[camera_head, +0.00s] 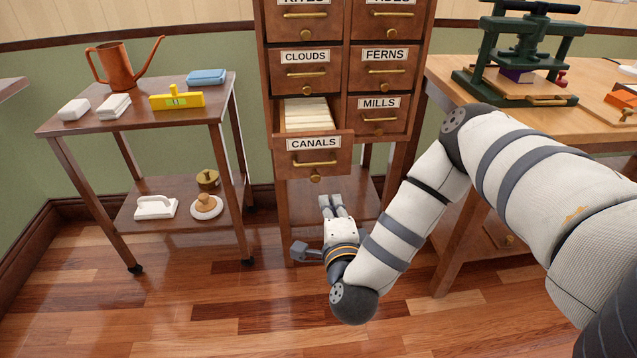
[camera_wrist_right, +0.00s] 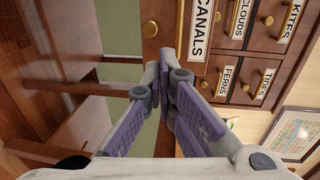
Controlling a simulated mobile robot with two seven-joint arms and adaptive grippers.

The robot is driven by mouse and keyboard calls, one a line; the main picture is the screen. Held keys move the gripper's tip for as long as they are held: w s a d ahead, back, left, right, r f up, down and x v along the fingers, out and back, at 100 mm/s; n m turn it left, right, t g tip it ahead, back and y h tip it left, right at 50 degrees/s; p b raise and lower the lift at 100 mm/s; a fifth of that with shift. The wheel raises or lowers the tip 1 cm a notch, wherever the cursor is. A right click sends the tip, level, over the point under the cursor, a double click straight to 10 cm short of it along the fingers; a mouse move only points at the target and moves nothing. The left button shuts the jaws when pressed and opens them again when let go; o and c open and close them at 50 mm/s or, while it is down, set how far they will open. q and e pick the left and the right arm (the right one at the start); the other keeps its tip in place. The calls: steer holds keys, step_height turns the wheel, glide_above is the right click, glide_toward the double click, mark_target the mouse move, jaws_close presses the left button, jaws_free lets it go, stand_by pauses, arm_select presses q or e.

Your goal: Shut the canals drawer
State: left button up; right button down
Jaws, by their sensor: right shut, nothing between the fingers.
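The canals drawer (camera_head: 313,160) is the bottom left drawer of the wooden card cabinet (camera_head: 342,58). It stands pulled out, with pale cards showing inside, a brass handle and a small round knob below. Its label also shows sideways in the right wrist view (camera_wrist_right: 201,28). My right gripper (camera_head: 331,200) is just below and in front of the drawer front in the head view, apart from it as far as I can tell. Its fingers (camera_wrist_right: 168,75) are shut and empty. My left gripper is not in view.
The other cabinet drawers, such as clouds (camera_head: 306,71) and mills (camera_head: 378,116), look shut. A wooden cart (camera_head: 142,118) with a copper watering can (camera_head: 118,65) stands left. A workbench (camera_head: 440,75) with a green press (camera_head: 522,50) stands right. Floor in front is clear.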

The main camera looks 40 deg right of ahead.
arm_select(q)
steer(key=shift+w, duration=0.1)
arm_select(e)
steer(key=r+x, duration=0.1)
steer(key=x, duration=0.7)
steer(key=shift+w+r, duration=0.3)
steer(key=shift+w, duration=0.15)
steer(key=shift+d, duration=0.15)
